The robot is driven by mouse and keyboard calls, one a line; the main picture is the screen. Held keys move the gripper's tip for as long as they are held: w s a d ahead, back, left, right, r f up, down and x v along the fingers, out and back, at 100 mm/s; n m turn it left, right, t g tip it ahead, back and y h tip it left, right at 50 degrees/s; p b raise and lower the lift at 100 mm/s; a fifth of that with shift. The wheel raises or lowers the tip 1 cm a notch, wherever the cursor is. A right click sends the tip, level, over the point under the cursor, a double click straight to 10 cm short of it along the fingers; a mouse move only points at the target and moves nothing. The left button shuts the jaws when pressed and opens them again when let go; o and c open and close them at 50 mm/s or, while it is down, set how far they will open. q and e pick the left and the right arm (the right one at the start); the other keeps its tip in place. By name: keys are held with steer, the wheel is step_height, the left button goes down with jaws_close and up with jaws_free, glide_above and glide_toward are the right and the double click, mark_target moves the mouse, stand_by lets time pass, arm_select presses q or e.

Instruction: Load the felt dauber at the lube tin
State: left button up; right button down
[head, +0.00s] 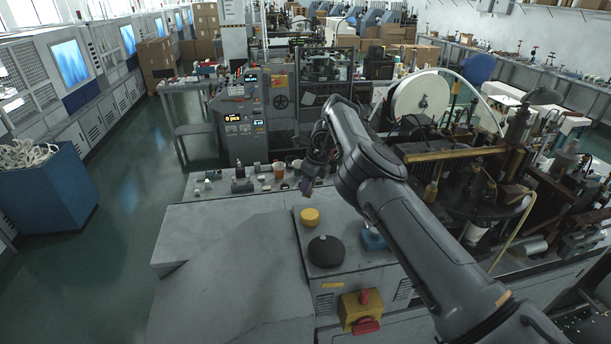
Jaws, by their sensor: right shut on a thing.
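My right gripper (307,186) points down over the far part of the grey machine top. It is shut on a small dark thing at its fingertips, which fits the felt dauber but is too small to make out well. Several small cups and tins stand in a row just behind and left of the gripper, among them a reddish cup (279,170). I cannot tell which of them is the lube tin. The gripper looks apart from the machine top. My left gripper is not in view.
A yellow box with a red button (361,309) is at the front. A crowded forming machine (455,180) lies right. The left part of the top is clear.

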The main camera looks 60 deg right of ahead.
mark_target(312, 193)
steer(key=shift+s+f, duration=0.3)
steer(key=shift+f, duration=0.6)
step_height(312, 193, down, 5)
steer(key=b, duration=0.4)
steer(key=shift+r, duration=0.2)
steer(key=shift+f+b, duration=0.5)
steer(key=shift+b, duration=0.05)
steer(key=shift+f, duration=0.25)
steer(key=shift+f, duration=0.2)
steer(key=shift+f, duration=0.1)
stand_by(0.9)
stand_by(0.3)
